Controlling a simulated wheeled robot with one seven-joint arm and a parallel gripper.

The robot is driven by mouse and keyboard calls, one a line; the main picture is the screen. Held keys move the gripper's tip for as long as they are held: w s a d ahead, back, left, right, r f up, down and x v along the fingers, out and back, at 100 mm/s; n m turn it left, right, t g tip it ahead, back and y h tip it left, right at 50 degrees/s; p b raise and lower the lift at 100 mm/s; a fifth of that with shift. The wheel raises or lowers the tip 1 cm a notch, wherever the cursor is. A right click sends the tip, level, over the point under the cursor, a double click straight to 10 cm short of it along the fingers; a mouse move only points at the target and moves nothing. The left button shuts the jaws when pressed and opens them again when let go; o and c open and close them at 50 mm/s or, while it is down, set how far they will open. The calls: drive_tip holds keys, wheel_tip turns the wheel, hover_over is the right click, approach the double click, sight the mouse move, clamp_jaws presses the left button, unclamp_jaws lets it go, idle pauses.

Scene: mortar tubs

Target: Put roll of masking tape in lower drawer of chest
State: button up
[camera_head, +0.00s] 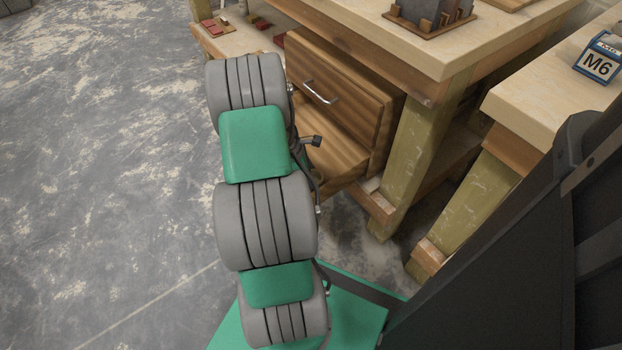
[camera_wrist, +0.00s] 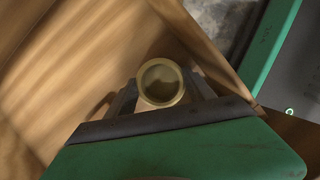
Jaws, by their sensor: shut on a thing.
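The wooden chest (camera_head: 375,97) stands under the workbench in the head view. Its upper drawer (camera_head: 342,84), with a metal handle, is closed. The lower drawer (camera_head: 338,153) below it is pulled out, partly hidden by my arm. The roll of masking tape (camera_wrist: 161,103) is a yellowish ring in the wrist view. My gripper (camera_wrist: 162,90) is shut on it, one finger at each side. The roll is over the wooden inside of the lower drawer (camera_wrist: 70,75); its height above the floor is unclear.
The workbench (camera_head: 430,52) overhangs the chest, with a leg (camera_head: 413,150) right of it. Another bench (camera_head: 530,98) stands at right, bearing a blue M6 box (camera_head: 598,62). Small red pieces (camera_head: 213,27) lie on a low board. The floor (camera_head: 100,170) at left is clear.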

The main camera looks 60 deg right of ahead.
drive_tip(key=shift+d, duration=0.1)
drive_tip(key=shift+f, duration=0.1)
drive_tip(key=shift+f, duration=0.15)
drive_tip(key=o, duration=1.6)
drive_tip(key=shift+c, duration=0.2)
